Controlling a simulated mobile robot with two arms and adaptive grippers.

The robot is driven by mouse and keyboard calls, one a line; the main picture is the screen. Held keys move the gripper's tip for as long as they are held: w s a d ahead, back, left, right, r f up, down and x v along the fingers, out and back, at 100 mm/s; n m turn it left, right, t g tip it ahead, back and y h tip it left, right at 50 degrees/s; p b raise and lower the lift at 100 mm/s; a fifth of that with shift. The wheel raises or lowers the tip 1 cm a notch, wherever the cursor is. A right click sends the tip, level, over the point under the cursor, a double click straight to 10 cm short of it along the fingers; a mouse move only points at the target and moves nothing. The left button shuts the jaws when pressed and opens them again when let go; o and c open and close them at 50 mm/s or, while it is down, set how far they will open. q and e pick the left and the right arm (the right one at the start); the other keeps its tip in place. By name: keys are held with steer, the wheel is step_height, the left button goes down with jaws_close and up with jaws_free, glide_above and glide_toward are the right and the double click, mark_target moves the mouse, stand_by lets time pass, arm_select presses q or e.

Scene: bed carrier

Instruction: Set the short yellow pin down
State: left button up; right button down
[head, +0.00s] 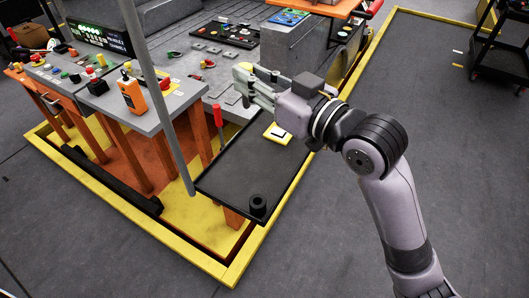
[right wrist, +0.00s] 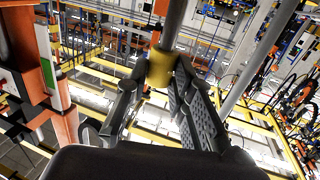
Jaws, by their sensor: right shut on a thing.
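My right gripper (head: 246,84) is shut on the short yellow pin. The fingers hide part of the pin. My left gripper is not in view.
On the tray are a small black cylinder (head: 258,205) and a yellow pad (head: 278,133). A red-handled tool (head: 217,116) stands beside it. A grey pole (head: 160,95) rises in front of the workbench. An orange device (head: 132,95) is on the bench. The tray's middle is bare.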

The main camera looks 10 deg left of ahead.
steer(key=shift+f, duration=9.65)
arm_select(q)
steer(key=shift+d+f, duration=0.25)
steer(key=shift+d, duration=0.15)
steer(key=shift+b, duration=0.3)
arm_select(e)
steer(key=shift+f, duration=0.15)
steer(key=c, duration=1.4)
jaws_free()
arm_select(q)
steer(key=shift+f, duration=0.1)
